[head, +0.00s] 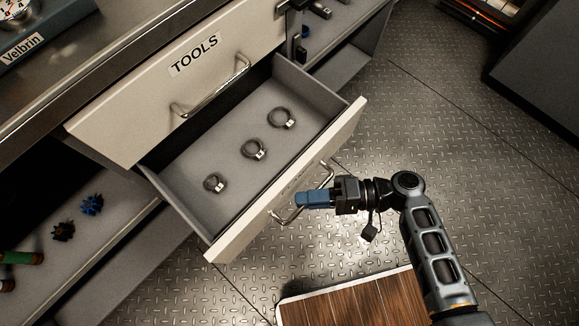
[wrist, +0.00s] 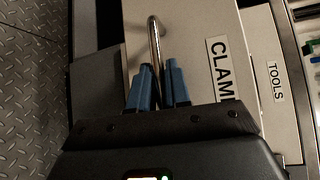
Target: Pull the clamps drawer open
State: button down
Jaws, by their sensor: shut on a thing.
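The clamps drawer (head: 236,236) stands well open below the closed tools drawer (head: 140,100). Its inside shows three metal hose clamps (head: 254,149) in a row on the grey floor. My gripper (head: 303,199) is shut on the bar handle (head: 283,218) of the clamps drawer, in front of its face. In the wrist view the blue fingers (wrist: 158,88) sit on both sides of the handle (wrist: 153,40). The label "CLAM…" (wrist: 220,70) shows beside them, its end hidden by my gripper.
A brown wooden board or tabletop (head: 350,300) lies below my arm. An open shelf with blue and dark knobs (head: 92,205) is at the lower left. Patterned metal floor (head: 450,140) is clear to the right of the drawer.

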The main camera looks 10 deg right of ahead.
jog(key=s+d, duration=0.3)
jog(key=s, duration=0.2)
jog(key=shift+s+d+p, duration=0.25)
jog(key=shift+d+p, duration=0.1)
jog(key=shift+p, duration=0.1)
jog(key=c, duration=1.2)
grip_release()
jog(key=v, duration=0.7)
jog(key=shift+d, duration=0.4)
jog(key=shift+s, duration=0.1)
